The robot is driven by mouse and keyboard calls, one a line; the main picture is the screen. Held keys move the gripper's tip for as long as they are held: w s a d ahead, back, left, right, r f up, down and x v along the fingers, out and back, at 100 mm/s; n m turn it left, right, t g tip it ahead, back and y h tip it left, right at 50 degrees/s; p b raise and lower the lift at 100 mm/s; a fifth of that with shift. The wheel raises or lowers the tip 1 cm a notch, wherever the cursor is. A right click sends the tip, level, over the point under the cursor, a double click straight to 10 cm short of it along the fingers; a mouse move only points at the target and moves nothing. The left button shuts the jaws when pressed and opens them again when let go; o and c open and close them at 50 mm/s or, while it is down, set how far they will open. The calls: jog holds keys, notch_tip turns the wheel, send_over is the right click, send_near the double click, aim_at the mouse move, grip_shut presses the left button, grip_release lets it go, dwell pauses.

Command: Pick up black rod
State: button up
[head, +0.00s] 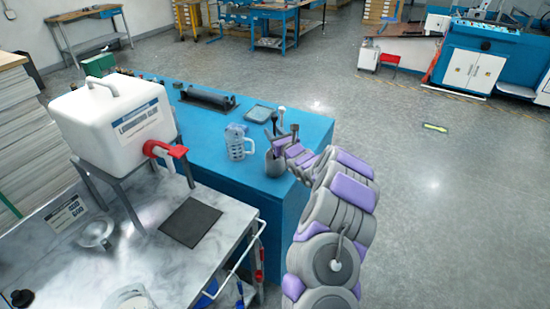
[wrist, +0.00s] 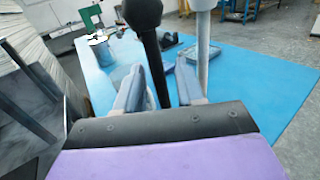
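The grey cup (head: 275,162) stands on the blue table near its front right corner and holds upright rods. The black rod (head: 274,120) rises from it and has a dark knob on top. The fingers are apart and I see no clear grip on the rod. In the head view my gripper (head: 287,150) is at the cup's right side. A light grey rod (wrist: 203,50) stands by the right finger. The rods' lower ends are hidden.
A clear measuring jug (head: 238,143) stands just left of the cup. A tablet-like tray (head: 258,113) and a black roller (head: 208,98) lie further back on the blue table (head: 215,125). A white container (head: 115,125) with a red tap stands at left.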

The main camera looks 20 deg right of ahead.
jog(key=shift+w+a, duration=0.15)
jog(key=shift+a, duration=0.25)
jog(key=shift+d+f, duration=0.1)
jog(key=shift+d, duration=0.6)
jog(key=shift+c, duration=1.2)
jog(key=shift+d, duration=0.3)
jog(key=c, duration=0.3)
jog(key=shift+a, duration=0.15)
jog(key=shift+c, duration=0.7)
jog(key=shift+a, duration=0.65)
grip_shut()
jog(key=shift+d, duration=0.15)
